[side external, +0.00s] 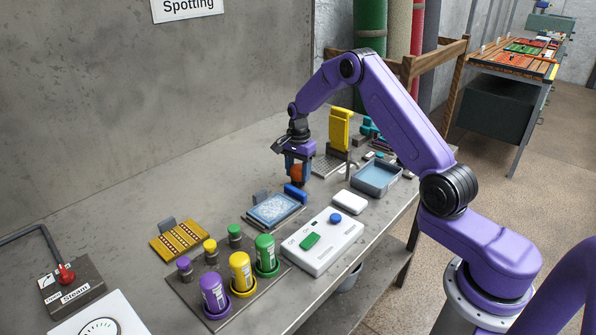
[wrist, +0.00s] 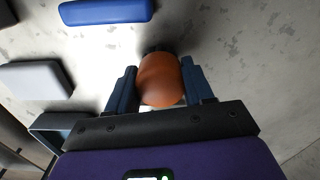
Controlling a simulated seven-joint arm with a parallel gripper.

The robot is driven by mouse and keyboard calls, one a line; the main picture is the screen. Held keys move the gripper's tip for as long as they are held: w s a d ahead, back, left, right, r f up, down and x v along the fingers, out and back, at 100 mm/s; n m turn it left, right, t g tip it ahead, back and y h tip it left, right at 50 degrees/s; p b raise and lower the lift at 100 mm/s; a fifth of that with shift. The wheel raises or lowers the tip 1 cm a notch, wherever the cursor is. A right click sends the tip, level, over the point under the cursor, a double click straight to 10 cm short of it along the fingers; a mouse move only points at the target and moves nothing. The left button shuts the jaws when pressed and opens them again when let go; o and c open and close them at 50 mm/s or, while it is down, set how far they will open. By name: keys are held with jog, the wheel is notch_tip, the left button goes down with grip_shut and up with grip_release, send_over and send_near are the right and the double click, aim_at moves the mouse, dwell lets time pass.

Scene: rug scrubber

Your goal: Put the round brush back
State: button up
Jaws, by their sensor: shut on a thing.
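The round brush shows as a rounded orange-brown body (wrist: 160,82) in the wrist view, between the two dark blue fingers of my gripper (wrist: 161,88). In the side view a small orange patch of it (side external: 297,172) shows between the fingers of my gripper (side external: 298,177), which points down over the grey table. My gripper is shut on the brush. Its bristles are hidden in both views, and I cannot tell whether its lower end touches the table.
A blue block (side external: 296,194) lies close by my gripper. Near it are a blue patterned piece on a board (side external: 272,209), a white block (side external: 349,202), a blue tray (side external: 376,178) and a yellow upright piece (side external: 340,130). Bottles (side external: 240,272) stand front left. The table's back left is bare.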

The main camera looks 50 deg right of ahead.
aim_at(298, 167)
jog(key=shift+f, duration=0.1)
jog(key=o, duration=1)
jog(key=shift+c, duration=0.2)
notch_tip(298, 167, up, 12)
jog(key=s+a+r+n, duration=0.3)
jog(key=s+a+n, duration=0.45)
jog(key=a, duration=0.25)
jog(key=s+a+r+n, duration=0.3)
jog(key=s+a+n, duration=0.3)
jog(key=s+a, duration=0.3)
jog(key=s+f+n, duration=0.1)
jog(key=s+n, duration=1.4)
jog(key=s, duration=1)
jog(key=shift+d+f, duration=0.35)
jog(key=shift+d, duration=0.05)
